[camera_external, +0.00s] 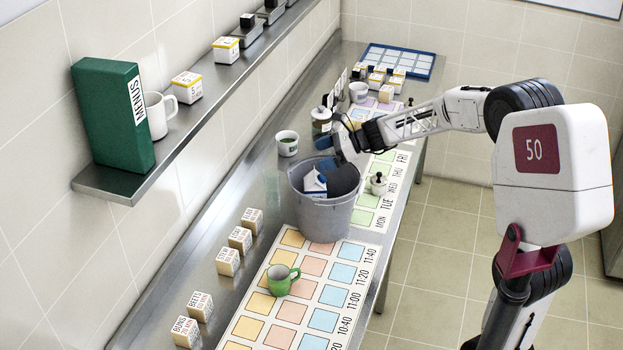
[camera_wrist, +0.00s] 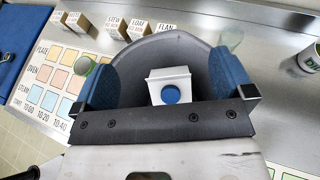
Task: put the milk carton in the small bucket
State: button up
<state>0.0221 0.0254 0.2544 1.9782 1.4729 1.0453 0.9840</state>
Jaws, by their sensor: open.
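The small grey bucket (camera_external: 325,218) stands on the steel counter, over the far end of the coloured time chart. The white milk carton (camera_external: 313,182) with blue markings is inside the bucket, its top near the rim. In the wrist view the carton (camera_wrist: 168,75) shows a blue disc and lies between my fingers, against the dark bucket interior (camera_wrist: 150,52). My gripper (camera_external: 333,176) reaches into the bucket mouth with its blue fingers on either side of the carton. In the wrist view my gripper (camera_wrist: 163,75) is open, with gaps beside the carton. The carton's lower part is hidden.
A green mug (camera_external: 282,280) stands on the time chart (camera_external: 305,325) in front of the bucket. Several labelled blocks (camera_external: 240,239) line the counter's left. A white cup (camera_external: 287,143), a dark jar (camera_external: 321,121) and a small lidded pot (camera_external: 377,184) stand near the bucket.

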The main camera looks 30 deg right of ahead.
jog(key=shift+s+r, duration=0.15)
jog(key=shift+s, duration=0.35)
jog(key=s+d+n+h, duration=0.4)
jog(key=s+n, duration=0.3)
jog(key=s, duration=0.7)
jog(key=s+d+n+g+h, duration=0.1)
jog(key=s+d+n+h, duration=0.3)
jog(key=s, duration=1)
jog(key=s+d+f+n+g+h, duration=0.1)
jog(key=s+d+n+h, duration=0.3)
jog(key=s+n, duration=0.7)
jog(key=s+d, duration=0.2)
jog(key=s, duration=0.1)
jog(key=shift+h, duration=0.3)
